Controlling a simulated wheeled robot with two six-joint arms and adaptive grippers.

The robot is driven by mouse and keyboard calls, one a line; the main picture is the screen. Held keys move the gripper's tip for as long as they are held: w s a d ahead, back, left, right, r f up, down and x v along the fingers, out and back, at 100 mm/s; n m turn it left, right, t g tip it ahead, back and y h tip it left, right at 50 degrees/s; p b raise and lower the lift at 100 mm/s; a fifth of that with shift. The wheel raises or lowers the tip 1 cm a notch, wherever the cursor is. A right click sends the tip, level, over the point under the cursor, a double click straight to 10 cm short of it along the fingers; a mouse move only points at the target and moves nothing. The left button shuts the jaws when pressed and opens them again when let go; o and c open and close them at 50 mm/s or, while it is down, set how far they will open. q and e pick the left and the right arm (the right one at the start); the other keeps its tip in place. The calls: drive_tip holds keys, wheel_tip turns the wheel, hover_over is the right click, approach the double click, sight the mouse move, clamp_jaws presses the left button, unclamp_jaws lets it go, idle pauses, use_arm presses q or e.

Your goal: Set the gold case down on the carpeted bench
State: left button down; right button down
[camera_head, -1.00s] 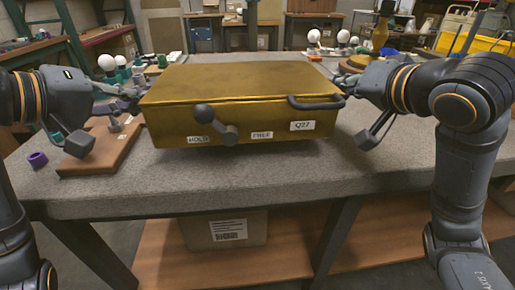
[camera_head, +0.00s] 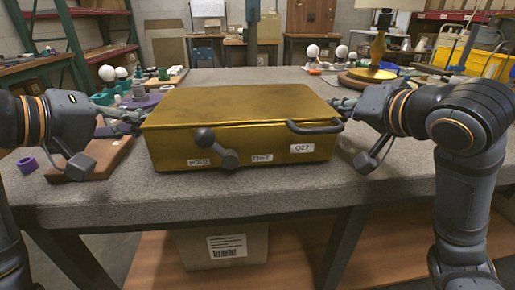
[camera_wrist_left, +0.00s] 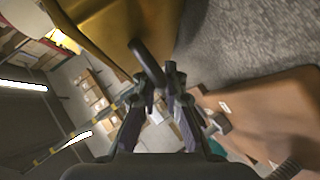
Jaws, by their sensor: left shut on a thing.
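The gold case (camera_head: 235,125), a flat box with a dark ball-ended lever, a dark front handle and white labels, is level over the middle of the carpeted bench (camera_head: 240,190). Its underside is low over the grey surface; I cannot tell whether it touches. My left gripper (camera_head: 138,117) is at the case's left side. In the left wrist view it (camera_wrist_left: 158,88) is shut on a dark side handle (camera_wrist_left: 148,62), beside the gold wall (camera_wrist_left: 95,25). My right gripper (camera_head: 338,104) is at the case's right side; its fingertips are partly hidden and its grip is unclear.
A brown wooden board (camera_head: 95,160) lies close to the case's left, partly behind my left gripper. A purple ring (camera_head: 27,166) lies farther left. White bulbs (camera_head: 107,73) and a gold lamp (camera_head: 377,58) stand behind. Bare bench shows in front, near its front edge.

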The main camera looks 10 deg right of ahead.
use_arm(q)
drive_tip(key=shift+f+b, duration=0.3)
drive_tip(key=shift+f, duration=0.25)
use_arm(e)
drive_tip(key=shift+f, duration=0.6)
use_arm(q)
drive_tip(key=c, duration=1.9)
unclamp_jaws()
drive_tip(key=shift+f, duration=0.1)
use_arm(e)
drive_tip(key=c, duration=1.8)
unclamp_jaws()
drive_tip(key=shift+f, duration=0.1)
drive_tip(key=shift+c, duration=0.2)
use_arm(q)
drive_tip(key=o, duration=0.5)
drive_tip(key=shift+c, duration=0.2)
use_arm(e)
drive_tip(key=o, duration=0.4)
use_arm(q)
drive_tip(key=shift+s+a+r, duration=0.1)
drive_tip(key=shift+r, duration=0.1)
drive_tip(key=v, duration=0.5)
drive_tip(key=shift+s+a, duration=0.15)
drive_tip(key=shift+a, duration=0.15)
drive_tip(key=shift+v, duration=0.85)
drive_tip(key=shift+d+r, duration=0.1)
drive_tip(key=shift+r, duration=0.1)
use_arm(e)
drive_tip(key=shift+r, duration=0.25)
